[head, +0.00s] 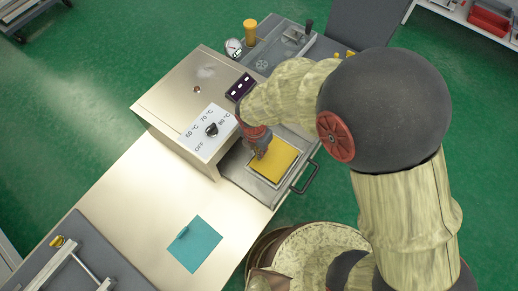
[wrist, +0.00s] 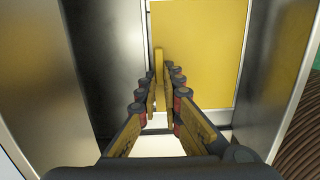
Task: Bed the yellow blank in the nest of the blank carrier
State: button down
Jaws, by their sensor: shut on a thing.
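The yellow blank (head: 274,160) is a flat square sheet over the blank carrier (head: 243,177), a grey metal tray drawn out of the heater with a dark bar handle at its outer side. My gripper (head: 259,153) is over the blank's left part. In the wrist view my gripper (wrist: 160,88) is shut on a thin upright yellow tab of the blank (wrist: 205,50). The blank lies within the tray's outline, its edges roughly in line with the tray's sides. I cannot tell whether it touches the nest or hangs slightly above it; the nest is mostly hidden beneath.
The heater box (head: 190,100) with its temperature knob (head: 212,130) stands close to the left of my gripper. A teal sheet (head: 195,244) with a tab lies on the bare steel table (head: 150,195). A gauge and a yellow-capped post are behind.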

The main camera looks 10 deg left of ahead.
jog(key=shift+f, duration=0.7)
jog(key=c, duration=1.9)
grip_release()
jog(key=r, duration=0.8)
jog(key=s+r, duration=0.1)
jog(key=r, duration=0.3)
jog(key=shift+a, duration=0.35)
